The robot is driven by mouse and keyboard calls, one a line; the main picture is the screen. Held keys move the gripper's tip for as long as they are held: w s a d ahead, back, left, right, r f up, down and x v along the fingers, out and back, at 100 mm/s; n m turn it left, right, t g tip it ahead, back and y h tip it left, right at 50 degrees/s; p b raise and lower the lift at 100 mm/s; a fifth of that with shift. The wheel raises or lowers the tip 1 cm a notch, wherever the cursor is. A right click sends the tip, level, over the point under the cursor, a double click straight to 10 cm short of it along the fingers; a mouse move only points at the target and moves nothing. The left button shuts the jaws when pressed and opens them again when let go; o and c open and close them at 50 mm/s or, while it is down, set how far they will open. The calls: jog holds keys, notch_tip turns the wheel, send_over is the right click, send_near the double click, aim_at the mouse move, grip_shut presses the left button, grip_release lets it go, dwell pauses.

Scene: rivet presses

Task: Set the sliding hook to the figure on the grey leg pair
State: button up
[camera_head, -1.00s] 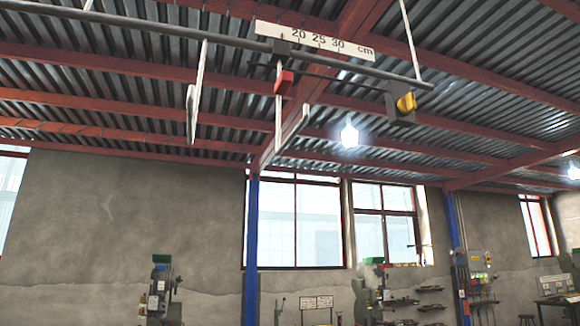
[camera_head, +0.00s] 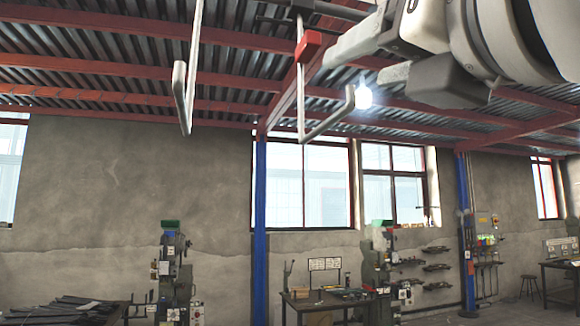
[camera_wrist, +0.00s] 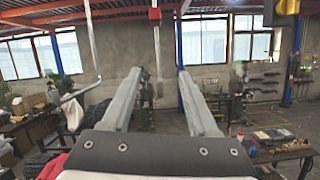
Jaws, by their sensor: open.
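The sliding hook hangs in the head view as a pale rod with a red block (camera_head: 308,46) high on it and a bent foot (camera_head: 335,118). A second pale hook (camera_head: 183,95) hangs to its left. My gripper (camera_head: 342,73) is open at the upper right, its fingers pointing left towards the rod. In the wrist view the red block (camera_wrist: 155,15) and rod show above and between the spread fingers (camera_wrist: 160,75). I cannot tell whether the rod is within the fingers or beyond them. The scale is out of view, and I cannot make out a figure on a grey leg pair.
A dark rail piece (camera_head: 325,8) shows at the top edge. Green-topped presses (camera_head: 175,275) and a workbench (camera_head: 325,303) stand far below along the wall. A blue post (camera_head: 260,230) rises behind. The air between the two hooks is clear.

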notch_tip(320, 180, up, 3)
jog(key=s+n+y, duration=0.1)
jog(key=s+n, duration=0.1)
jog(key=p, duration=0.4)
send_near(312, 50)
jog(key=shift+t, duration=0.3)
jog(key=x, duration=1)
jog(key=shift+w+a+f, duration=0.15)
jog(key=shift+w, duration=0.05)
grip_shut()
